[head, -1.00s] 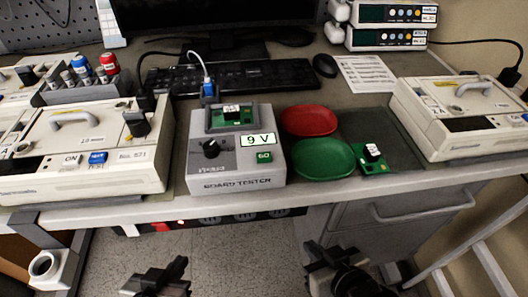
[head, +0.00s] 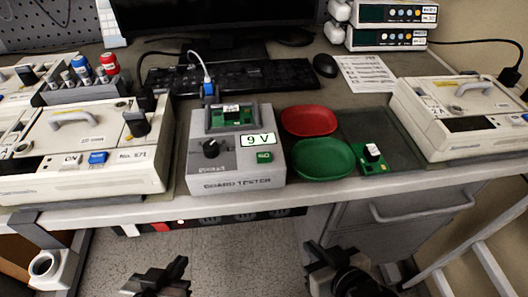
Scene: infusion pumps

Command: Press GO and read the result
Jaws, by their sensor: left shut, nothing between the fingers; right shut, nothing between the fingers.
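The grey board tester (head: 230,170) stands at the middle of the bench's front. Its green GO button (head: 264,157) is on the right of its sloped face, below a display (head: 258,140) that reads "9 V". A black knob (head: 211,149) is at the left of the face. A green circuit board (head: 232,118) sits in the holder on top, with a blue plug (head: 209,89) on a cable standing behind it. My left gripper (head: 176,268) and my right gripper (head: 318,257) are both shut and empty, low in front of the bench, apart from the tester.
A red tray (head: 309,120) and a green tray (head: 322,160) lie right of the tester, both empty. A second green board (head: 373,158) lies beside the green tray. Infusion pumps (head: 90,145) stand at the left and right (head: 455,118). A keyboard (head: 240,76) lies behind.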

